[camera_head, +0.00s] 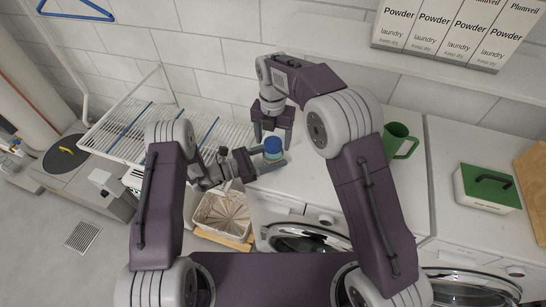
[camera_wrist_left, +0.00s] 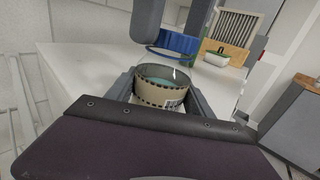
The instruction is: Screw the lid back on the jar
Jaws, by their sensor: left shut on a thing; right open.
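The jar (camera_wrist_left: 160,86) has a clear glass rim, teal contents and a tan label band. It stands between the fingers of my left gripper (camera_wrist_left: 165,95), which is shut around it. In the head view, the jar (camera_head: 273,156) shows teal under the blue lid (camera_head: 272,144). In the left wrist view the jar's rim looks uncovered, and a blue shape that seems to be the lid (camera_wrist_left: 178,40) shows above and behind it. My right gripper (camera_head: 273,128) is open, pointing down, with its fingers about the lid. Whether they touch it is unclear.
The jar is over the white appliance top (camera_head: 310,178). A green mug (camera_head: 398,141) stands to the right, with a green-topped box (camera_head: 488,188) farther right. A wire rack (camera_head: 135,130) is on the left. A lined basket (camera_head: 222,216) sits below the left gripper.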

